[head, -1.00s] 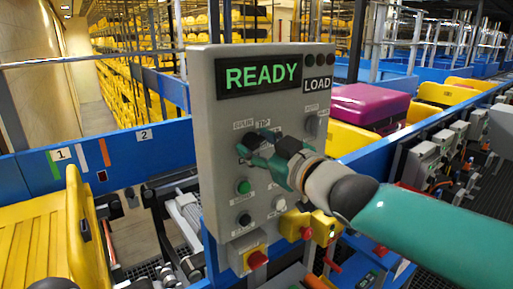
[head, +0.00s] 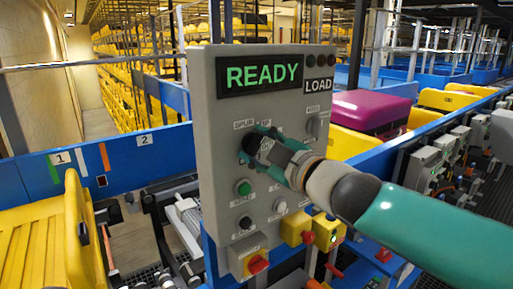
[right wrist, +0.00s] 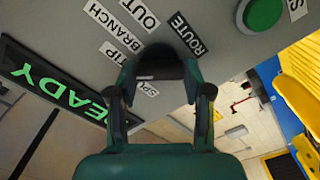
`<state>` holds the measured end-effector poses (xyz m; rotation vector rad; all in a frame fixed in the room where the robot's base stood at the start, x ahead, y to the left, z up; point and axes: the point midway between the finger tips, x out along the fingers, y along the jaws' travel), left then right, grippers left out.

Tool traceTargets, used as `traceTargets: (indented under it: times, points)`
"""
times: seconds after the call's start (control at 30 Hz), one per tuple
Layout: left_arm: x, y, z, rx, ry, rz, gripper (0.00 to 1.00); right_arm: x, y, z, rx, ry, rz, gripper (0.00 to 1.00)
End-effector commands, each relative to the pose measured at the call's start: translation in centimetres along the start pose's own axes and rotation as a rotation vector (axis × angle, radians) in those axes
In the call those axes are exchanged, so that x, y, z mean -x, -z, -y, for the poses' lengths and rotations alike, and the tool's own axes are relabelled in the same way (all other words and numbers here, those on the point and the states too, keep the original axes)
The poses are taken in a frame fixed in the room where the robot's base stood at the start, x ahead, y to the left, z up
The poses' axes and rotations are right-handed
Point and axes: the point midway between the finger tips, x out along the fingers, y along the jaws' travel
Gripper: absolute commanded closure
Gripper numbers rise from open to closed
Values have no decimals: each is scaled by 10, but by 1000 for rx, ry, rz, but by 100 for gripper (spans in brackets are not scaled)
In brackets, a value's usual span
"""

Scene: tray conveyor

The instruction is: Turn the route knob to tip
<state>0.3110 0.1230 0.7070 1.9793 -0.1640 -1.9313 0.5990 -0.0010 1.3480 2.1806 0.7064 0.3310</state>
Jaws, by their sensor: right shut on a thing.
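The route knob (right wrist: 160,64) is black and sits on the grey control panel (head: 215,150). My right gripper (head: 256,144) is at the panel's left middle in the head view, where it mostly hides the knob. In the right wrist view its two fingers (right wrist: 160,82) are on either side of the knob, shut on it. Labels TIP, BRANCH, OUT and SPUR lie around the knob, with ROUTE beside it. I cannot tell surely which label the knob points at. The display (head: 260,75) reads READY. My left gripper is not in view.
A green button (head: 243,188) and a black one (head: 245,222) are below the knob. A red button on a yellow box (head: 258,264) is lower still. Another knob (head: 314,126) is at the panel's right. A purple case (head: 370,110) lies behind.

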Motion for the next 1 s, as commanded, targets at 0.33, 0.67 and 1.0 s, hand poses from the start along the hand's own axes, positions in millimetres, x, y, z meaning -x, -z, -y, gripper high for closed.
traceTargets:
  times: [0.33,0.67,1.0]
  points:
    - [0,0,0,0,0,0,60,-1,-2,6,1,11,6,45]
    - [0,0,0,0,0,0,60,-1,-1,3,0,5,3,25]
    - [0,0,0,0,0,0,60,20,-1,1,1,2,2,25]
